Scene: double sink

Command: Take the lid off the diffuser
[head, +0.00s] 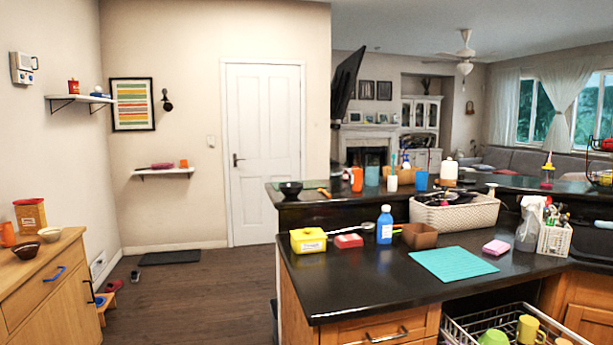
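I cannot pick out the diffuser with certainty. A small white rounded container with a tan lower part (449,172) stands upright on the raised counter ledge; it may be the diffuser, but it is too small to tell whether it has a separate lid. A bottle with a yellow top and pinkish body (547,171) stands farther right on the ledge. Neither of my grippers is in view, and nothing is touching these things.
The dark counter (360,290) holds a yellow box (308,240), a blue bottle (384,225), a white basket (455,216), a turquoise mat (453,264) and a spray bottle (528,228). An open dish rack (470,330) is below. The floor at left (200,290) is mostly clear.

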